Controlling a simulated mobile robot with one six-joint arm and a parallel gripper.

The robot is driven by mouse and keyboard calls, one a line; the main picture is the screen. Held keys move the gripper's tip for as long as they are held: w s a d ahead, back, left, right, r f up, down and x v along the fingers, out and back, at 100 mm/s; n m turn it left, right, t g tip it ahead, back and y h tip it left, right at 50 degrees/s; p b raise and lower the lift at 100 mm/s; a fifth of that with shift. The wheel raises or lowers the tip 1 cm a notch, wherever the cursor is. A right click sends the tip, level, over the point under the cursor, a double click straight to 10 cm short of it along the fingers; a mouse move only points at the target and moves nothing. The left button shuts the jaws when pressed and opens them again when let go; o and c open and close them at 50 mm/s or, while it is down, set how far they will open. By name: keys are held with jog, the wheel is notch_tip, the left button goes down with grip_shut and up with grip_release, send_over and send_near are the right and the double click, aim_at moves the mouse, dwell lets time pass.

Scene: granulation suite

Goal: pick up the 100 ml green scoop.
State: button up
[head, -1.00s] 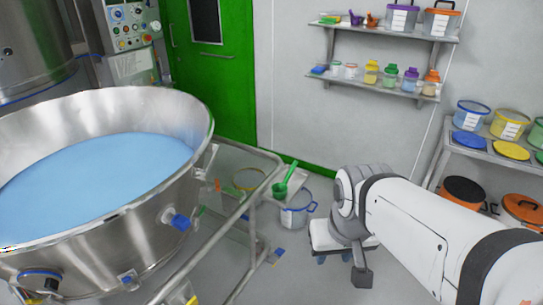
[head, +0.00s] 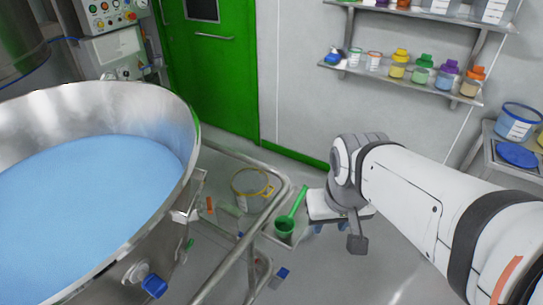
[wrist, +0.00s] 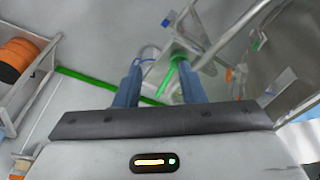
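The green scoop (head: 284,227) lies on a small side shelf at the corner of the metal cart in the head view, its handle pointing up and right. Its size marking cannot be read. My gripper (head: 331,228) is just right of the scoop in the head view, with blue fingers pointing down and empty. In the wrist view, my gripper (wrist: 160,84) has its two blue fingers wide apart. The green scoop (wrist: 171,75) shows beyond and between them, nearer the right finger, with clear space apart.
The steel bowl of blue material (head: 80,190) fills the left, beside the cart's rail (head: 235,245). Wall shelf (head: 400,78) with small containers is behind; a rack (head: 500,165) stands right. The floor front right is clear.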

jog(key=shift+s, duration=0.15)
jog(key=shift+o, duration=0.6)
jog(key=shift+d+f, duration=0.1)
jog(key=shift+d, duration=0.05)
jog(key=m+t+b, duration=0.2)
jog(key=m+b, duration=0.5)
jog(key=b, duration=1)
send_over(297, 204)
jog(key=s, duration=0.3)
notch_tip(297, 204, down, 21)
jog(key=shift+h, duration=0.4)
jog(key=x, duration=0.4)
jog(key=b+x, duration=0.1)
jog(key=x, duration=0.2)
jog(key=shift+w+a, duration=0.25)
jog(key=shift+w, duration=0.05)
jog(key=shift+c, duration=0.5)
grip_shut()
